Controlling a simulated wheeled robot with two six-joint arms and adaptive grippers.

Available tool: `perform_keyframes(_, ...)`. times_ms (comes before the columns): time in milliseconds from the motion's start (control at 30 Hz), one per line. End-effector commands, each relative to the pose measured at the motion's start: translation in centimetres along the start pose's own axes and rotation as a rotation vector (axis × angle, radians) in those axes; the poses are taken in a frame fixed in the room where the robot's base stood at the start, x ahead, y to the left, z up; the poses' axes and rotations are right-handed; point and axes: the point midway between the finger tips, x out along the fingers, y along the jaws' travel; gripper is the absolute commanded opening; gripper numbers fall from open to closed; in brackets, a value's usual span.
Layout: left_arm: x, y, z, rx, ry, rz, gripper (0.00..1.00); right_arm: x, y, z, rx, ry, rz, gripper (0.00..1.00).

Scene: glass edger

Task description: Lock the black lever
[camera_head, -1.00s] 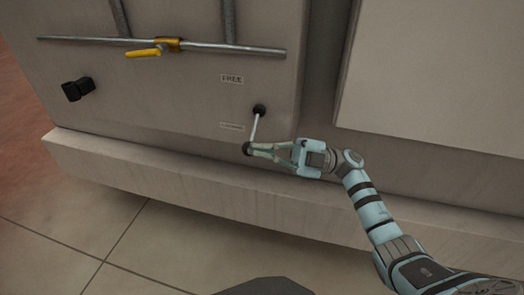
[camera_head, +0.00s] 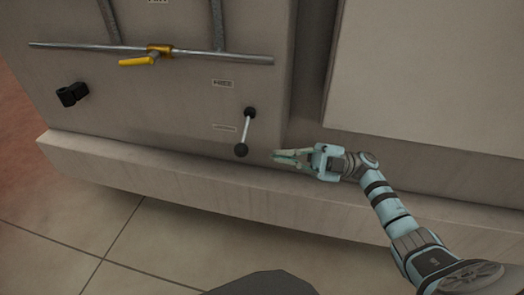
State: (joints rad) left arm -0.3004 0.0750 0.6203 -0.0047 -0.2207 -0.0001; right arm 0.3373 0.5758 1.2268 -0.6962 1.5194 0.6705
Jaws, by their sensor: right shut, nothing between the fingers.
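The lever (camera_head: 246,132) is on the grey machine panel, with a black pivot at the top, a pale metal rod and a black ball knob (camera_head: 241,150) at its lower end. The rod points down and slightly left. A label reading FREE (camera_head: 222,83) is up and left of the pivot; a second label (camera_head: 225,128), too small to read, is left of the rod. My right gripper (camera_head: 276,157) is shut and empty, right of the knob and apart from it. My left gripper is not in view.
A yellow valve handle (camera_head: 137,61) sits on a horizontal metal pipe (camera_head: 215,56) at the upper left. A black knob (camera_head: 73,94) sticks out at the left. A ledge (camera_head: 150,165) runs below the panel, with tiled floor in front.

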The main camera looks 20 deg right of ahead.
Motion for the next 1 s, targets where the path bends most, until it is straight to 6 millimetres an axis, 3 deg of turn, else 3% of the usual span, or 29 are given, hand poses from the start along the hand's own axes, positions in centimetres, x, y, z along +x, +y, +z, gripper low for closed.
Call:
perform_keyframes(100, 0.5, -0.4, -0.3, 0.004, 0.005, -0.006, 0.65, -1.8, -0.1, 0.1, 0.0, -0.001, 0.0, 0.0)
perform_keyframes(233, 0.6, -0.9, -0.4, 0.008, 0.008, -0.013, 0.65, -2.7, -0.1, 0.0, -0.001, 0.0, -0.001, 0.0)
perform_keyframes(433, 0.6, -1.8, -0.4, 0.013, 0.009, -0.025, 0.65, -2.8, 0.0, 0.0, -0.001, 0.001, 0.0, 0.0)
perform_keyframes(800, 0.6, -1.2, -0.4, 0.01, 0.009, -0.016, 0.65, -2.8, -0.1, 0.3, 0.005, -0.009, 0.018, 0.0)
perform_keyframes(867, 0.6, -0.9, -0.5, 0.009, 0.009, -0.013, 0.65, -3.1, -0.2, 1.7, 0.022, -0.052, 0.086, 0.0)
perform_keyframes(967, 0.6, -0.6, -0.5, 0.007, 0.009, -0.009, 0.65, -5.3, -1.3, 6.8, 0.094, -0.232, 0.313, 0.0)
perform_keyframes(1000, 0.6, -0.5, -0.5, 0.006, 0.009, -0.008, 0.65, -7.1, -2.6, 9.6, 0.139, -0.343, 0.419, 0.0)
